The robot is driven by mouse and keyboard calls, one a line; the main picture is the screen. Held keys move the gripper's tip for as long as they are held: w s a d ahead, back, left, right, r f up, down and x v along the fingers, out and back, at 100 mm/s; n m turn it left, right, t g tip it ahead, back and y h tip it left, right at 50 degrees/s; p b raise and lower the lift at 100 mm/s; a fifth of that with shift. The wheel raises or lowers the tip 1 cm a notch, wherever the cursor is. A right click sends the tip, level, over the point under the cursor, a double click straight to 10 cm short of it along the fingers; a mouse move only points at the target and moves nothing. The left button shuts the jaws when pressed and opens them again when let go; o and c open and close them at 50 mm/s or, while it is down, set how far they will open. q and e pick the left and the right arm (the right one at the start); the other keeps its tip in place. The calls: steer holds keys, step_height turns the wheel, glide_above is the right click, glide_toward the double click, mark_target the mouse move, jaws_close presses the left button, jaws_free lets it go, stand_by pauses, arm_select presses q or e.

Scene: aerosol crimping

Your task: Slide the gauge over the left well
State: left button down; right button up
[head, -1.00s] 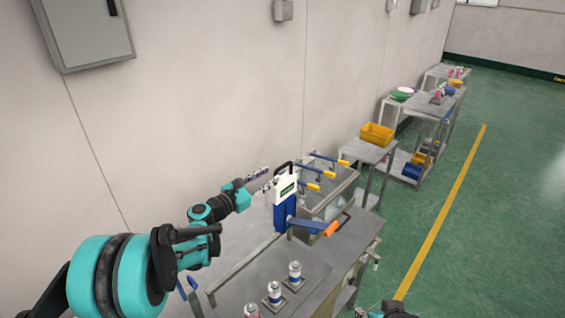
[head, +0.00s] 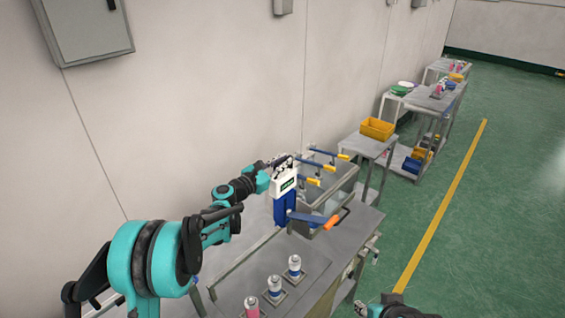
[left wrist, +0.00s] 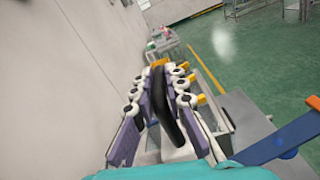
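A gauge-like device (head: 285,205) with a white head, black handle and blue body stands on the metal bench. A blue lever with an orange grip sticks out to its right. My left gripper (head: 279,161) is at its top. In the left wrist view the fingers (left wrist: 160,78) stand on both sides of the black handle (left wrist: 161,105), apart, with gaps visible. Three cans (head: 294,265) stand in square holders at the bench front. I cannot tell which part is the left well. Part of my right arm or gripper (head: 392,303) shows at the bottom edge.
A metal bath (head: 345,187) with several yellow-tipped blue levers (head: 313,181) stands right behind the device. A wall runs close along the left. A yellow bin (head: 377,128) is on a farther table. The green floor at right is clear.

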arm_select(q)
steer(key=shift+s+a, duration=0.2)
steer(key=b+v, duration=0.3)
steer(key=v, duration=1.9)
steer(key=shift+s, duration=0.1)
steer(key=c, duration=1.6)
jaws_free()
steer(key=shift+a, duration=0.1)
steer(key=shift+o, duration=0.2)
step_height(320, 180, up, 10)
